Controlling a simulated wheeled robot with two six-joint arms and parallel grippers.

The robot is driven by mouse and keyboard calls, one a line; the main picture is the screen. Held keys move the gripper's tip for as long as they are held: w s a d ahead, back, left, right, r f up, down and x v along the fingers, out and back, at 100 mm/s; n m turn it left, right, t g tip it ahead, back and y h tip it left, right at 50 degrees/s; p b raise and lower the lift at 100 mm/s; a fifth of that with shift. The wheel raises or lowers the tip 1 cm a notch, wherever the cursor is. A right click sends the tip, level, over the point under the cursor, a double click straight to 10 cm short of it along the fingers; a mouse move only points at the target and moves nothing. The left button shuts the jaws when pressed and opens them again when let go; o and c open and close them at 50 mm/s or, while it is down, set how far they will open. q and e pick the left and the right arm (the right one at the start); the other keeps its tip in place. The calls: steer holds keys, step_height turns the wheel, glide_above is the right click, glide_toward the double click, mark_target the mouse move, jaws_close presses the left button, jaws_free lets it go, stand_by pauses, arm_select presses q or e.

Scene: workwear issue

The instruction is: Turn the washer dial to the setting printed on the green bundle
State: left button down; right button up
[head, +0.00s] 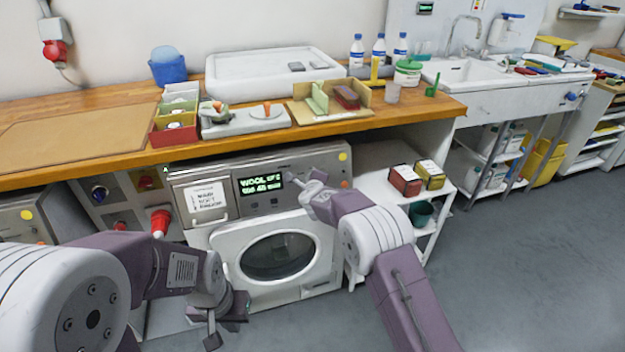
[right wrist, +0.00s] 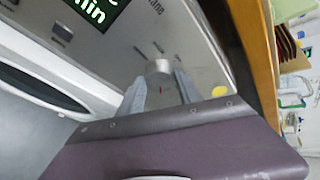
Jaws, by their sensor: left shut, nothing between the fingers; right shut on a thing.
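The washer (head: 215,242) stands under the wooden counter with its round door closed. Its lit display (head: 260,184) shows WOOL at the start of the top line; the rest is too small to read surely. The washer dial (right wrist: 158,68), a small silver knob, sits between the fingers of my right gripper (right wrist: 160,88), which is shut on it. In the head view my right gripper (head: 318,178) is at the panel, right of the display, and largely hides the dial. My left gripper (head: 226,320) is shut and empty, low before the washer. I cannot make out a green bundle for certain.
A paper note (head: 207,200) is on the washer's drawer front. A white shelf trolley (head: 430,228) with red and yellow boxes stands right of the washer. The counter edge (head: 130,160) overhangs the panel. The floor (head: 510,270) at right is clear.

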steer(key=shift+m, duration=0.6)
steer(key=o, duration=1.4)
steer(key=shift+c, duration=0.2)
steer(key=b+v, duration=0.1)
steer(key=v, duration=0.8)
steer(key=shift+d+r, duration=0.1)
steer(key=shift+d, duration=0.1)
